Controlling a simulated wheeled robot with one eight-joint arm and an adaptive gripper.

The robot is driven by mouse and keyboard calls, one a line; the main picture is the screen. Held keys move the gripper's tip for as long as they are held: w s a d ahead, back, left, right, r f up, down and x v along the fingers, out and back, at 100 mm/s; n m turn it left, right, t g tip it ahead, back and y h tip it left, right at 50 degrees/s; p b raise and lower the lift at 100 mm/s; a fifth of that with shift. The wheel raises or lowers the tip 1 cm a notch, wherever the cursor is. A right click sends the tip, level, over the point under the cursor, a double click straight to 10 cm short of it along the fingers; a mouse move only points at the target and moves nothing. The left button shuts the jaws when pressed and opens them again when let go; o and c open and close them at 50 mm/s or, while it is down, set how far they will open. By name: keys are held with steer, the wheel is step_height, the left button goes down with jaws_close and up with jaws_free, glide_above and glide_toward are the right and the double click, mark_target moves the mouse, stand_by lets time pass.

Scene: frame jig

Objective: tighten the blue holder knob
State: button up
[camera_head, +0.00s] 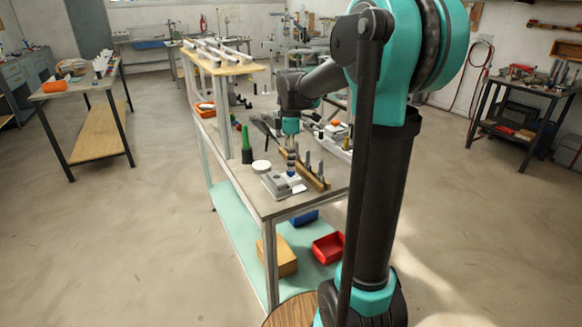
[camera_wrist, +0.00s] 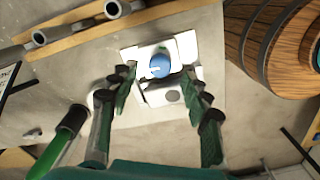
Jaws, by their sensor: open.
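The blue holder knob (camera_wrist: 160,66) is round with a white mark on its face. It sits on a white holder (camera_wrist: 185,46) on the workbench, between my fingers in the wrist view. My gripper (camera_wrist: 158,74) is open, with one finger on each side of the knob; whether either finger touches it I cannot tell. In the head view my gripper (camera_head: 291,163) points down over the pale holder (camera_head: 276,186) near the bench's front end, and it largely hides the knob there.
A wooden rail (camera_head: 305,170) with upright metal pegs stands close beside the holder. A green-and-black tool (camera_head: 246,145) stands on the other side, near a white round lid (camera_head: 261,166). A red bin (camera_head: 328,248) sits on the lower shelf. A banded wooden barrel-like object (camera_wrist: 275,50) shows at right.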

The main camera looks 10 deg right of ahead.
mark_target(291, 173)
steer(key=shift+f, duration=1.6)
jaws_close()
